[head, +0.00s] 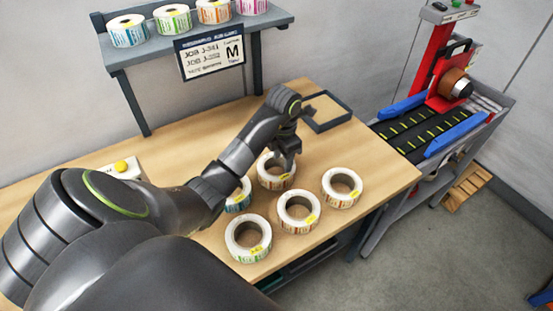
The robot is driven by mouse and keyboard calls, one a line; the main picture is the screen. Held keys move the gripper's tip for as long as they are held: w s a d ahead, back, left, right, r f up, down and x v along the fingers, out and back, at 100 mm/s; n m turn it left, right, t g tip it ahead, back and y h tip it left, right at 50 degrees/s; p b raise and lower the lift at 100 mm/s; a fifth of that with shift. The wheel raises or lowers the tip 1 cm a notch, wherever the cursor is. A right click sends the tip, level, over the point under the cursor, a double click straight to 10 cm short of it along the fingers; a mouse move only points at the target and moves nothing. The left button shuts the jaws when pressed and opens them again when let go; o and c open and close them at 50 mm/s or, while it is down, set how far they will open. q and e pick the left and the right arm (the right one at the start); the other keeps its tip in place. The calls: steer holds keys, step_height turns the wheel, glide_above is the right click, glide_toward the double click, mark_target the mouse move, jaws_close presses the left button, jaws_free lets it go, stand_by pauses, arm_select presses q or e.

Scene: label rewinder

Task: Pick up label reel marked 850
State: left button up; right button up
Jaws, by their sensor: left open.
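The tag numbers are too small to read surely, so I cannot tell which is 850. My left gripper (289,163) is open and points down at the back reel, over its hole and far right rim. Whether it touches the reel is unclear. My right gripper is out of view.
A shelf (290,16) with several more reels stands behind, with a job sign (211,57) below. A dark square frame (327,110) lies at the table's back right. A white box with a yellow button (122,166) sits left. The red rewinder (438,65) stands right.

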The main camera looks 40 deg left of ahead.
mark_target(285, 176)
arm_select(q)
steer(key=shift+f+b, duration=1.85)
steer(key=shift+f, duration=0.45)
steer(key=shift+w+d+f+b, duration=0.1)
steer(key=shift+f+b, duration=0.25)
steer(key=shift+f, duration=0.15)
steer(key=shift+w+d+f+b, duration=0.1)
steer(key=shift+f+b, duration=0.25)
steer(key=shift+f, duration=0.1)
steer(key=shift+d+f+p, duration=0.1)
steer(key=shift+f+p, duration=0.3)
steer(key=shift+f, duration=0.85)
steer(key=shift+c, duration=0.3)
jaws_close()
